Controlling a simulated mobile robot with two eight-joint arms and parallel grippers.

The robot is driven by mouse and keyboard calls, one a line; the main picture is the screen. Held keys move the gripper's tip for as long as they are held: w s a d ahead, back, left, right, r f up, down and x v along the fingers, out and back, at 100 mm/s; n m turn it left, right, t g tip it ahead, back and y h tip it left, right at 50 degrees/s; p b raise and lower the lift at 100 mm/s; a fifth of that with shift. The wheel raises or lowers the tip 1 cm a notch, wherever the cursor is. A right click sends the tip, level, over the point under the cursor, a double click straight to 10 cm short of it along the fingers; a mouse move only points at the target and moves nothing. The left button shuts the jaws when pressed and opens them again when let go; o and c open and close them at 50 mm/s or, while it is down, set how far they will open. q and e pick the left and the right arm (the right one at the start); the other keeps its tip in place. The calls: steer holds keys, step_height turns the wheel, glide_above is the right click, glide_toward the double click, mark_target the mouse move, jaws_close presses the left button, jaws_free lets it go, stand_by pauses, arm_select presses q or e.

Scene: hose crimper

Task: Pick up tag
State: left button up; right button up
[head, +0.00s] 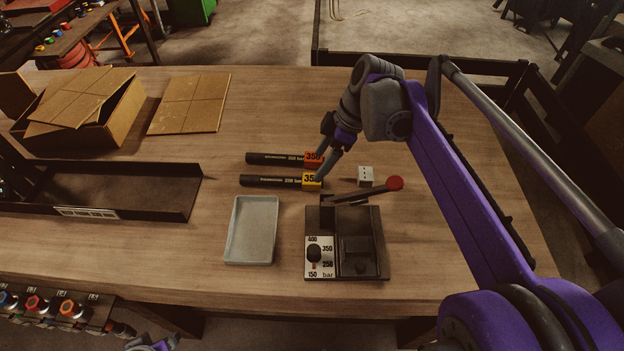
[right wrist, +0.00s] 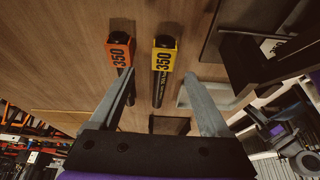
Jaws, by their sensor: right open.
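Two black hoses lie side by side on the table, each with a tag marked 350 at its right end. The far tag is orange (head: 313,158) and the near tag is yellow (head: 311,180). In the right wrist view the orange tag (right wrist: 119,53) is left of the yellow tag (right wrist: 164,55). My right gripper (head: 321,165) is over the tag ends. In its wrist view the fingers (right wrist: 160,78) are spread apart with nothing gripped, and the yellow-tagged hose shows between them. A small piece of my left arm's end shows at the bottom edge; its fingers are not clear.
A black crimper (head: 368,222) with a pressure dial and red-knobbed lever stands in front, right of a grey tray (head: 252,256). A small white block (head: 365,176) is right of the tags. Cardboard (head: 190,103) and a dark bin (head: 125,188) are at left.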

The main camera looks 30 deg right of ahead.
mark_target(311, 179)
steer(key=shift+s+x, duration=0.15)
steer(key=shift+x, duration=1.2)
steer(key=shift+s+x, duration=0.1)
steer(key=shift+x, duration=1.3)
jaws_close()
